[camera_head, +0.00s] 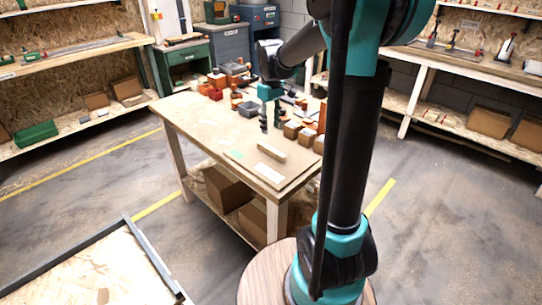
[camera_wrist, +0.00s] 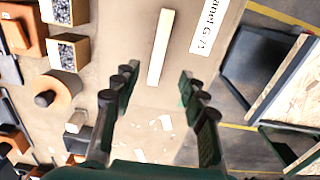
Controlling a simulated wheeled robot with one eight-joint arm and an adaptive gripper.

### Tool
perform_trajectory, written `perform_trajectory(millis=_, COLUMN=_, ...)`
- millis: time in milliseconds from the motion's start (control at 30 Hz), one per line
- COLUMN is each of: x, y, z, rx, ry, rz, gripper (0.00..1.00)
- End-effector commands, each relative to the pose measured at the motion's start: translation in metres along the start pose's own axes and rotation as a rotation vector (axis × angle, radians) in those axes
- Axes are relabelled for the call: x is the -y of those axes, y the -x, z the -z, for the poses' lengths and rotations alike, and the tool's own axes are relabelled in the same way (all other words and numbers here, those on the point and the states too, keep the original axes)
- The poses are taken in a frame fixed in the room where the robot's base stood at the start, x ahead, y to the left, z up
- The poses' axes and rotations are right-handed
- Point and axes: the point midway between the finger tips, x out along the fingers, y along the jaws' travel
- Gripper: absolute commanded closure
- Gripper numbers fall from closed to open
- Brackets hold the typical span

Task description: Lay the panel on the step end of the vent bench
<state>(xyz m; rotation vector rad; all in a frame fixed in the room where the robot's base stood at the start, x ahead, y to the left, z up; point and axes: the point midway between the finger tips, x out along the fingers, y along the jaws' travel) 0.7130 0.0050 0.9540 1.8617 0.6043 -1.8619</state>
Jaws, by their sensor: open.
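A flat brown board (camera_head: 245,158) lies on the near end of the wooden bench (camera_head: 185,117), with a white label (camera_head: 269,172). In the wrist view the label (camera_wrist: 208,25) reads like "Panel G-71". A pale wooden strip (camera_head: 271,151) lies on the board; it also shows in the wrist view (camera_wrist: 160,47). I cannot tell whether the board or the strip is the panel, nor which end is the step end. My gripper (camera_head: 264,120) is over the bench. In the wrist view its open fingers (camera_wrist: 158,84) are empty, with the strip ahead of them.
Several blocks and orange-brown parts (camera_head: 292,130) crowd the bench's right and far sides. Cardboard boxes (camera_head: 227,186) sit on its lower shelf. Shelving with tools (camera_head: 470,55) stands at the right. A dark-edged board (camera_head: 85,270) is at front left. Floor left of the bench is clear.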

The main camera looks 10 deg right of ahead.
Motion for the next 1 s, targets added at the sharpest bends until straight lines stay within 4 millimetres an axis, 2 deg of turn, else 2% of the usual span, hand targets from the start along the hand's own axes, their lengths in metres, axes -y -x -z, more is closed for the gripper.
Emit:
perform_trajectory(millis=100, x=0.000, y=-0.023, z=0.000, rx=0.000, ry=0.000, rz=0.000, gripper=0.57)
perform_trajectory(millis=200, x=0.000, y=-0.037, z=0.000, rx=0.000, ry=0.000, rz=0.000, gripper=0.57)
perform_trajectory(millis=467, x=-0.001, y=-0.055, z=0.000, rx=0.000, ry=0.000, rz=0.000, gripper=0.57)
perform_trajectory(millis=800, x=-0.002, y=-0.098, z=0.000, rx=0.000, ry=0.000, rz=0.000, gripper=0.57)
perform_trajectory(millis=1000, x=-0.002, y=-0.102, z=0.000, rx=0.000, ry=0.000, rz=0.000, gripper=0.57)
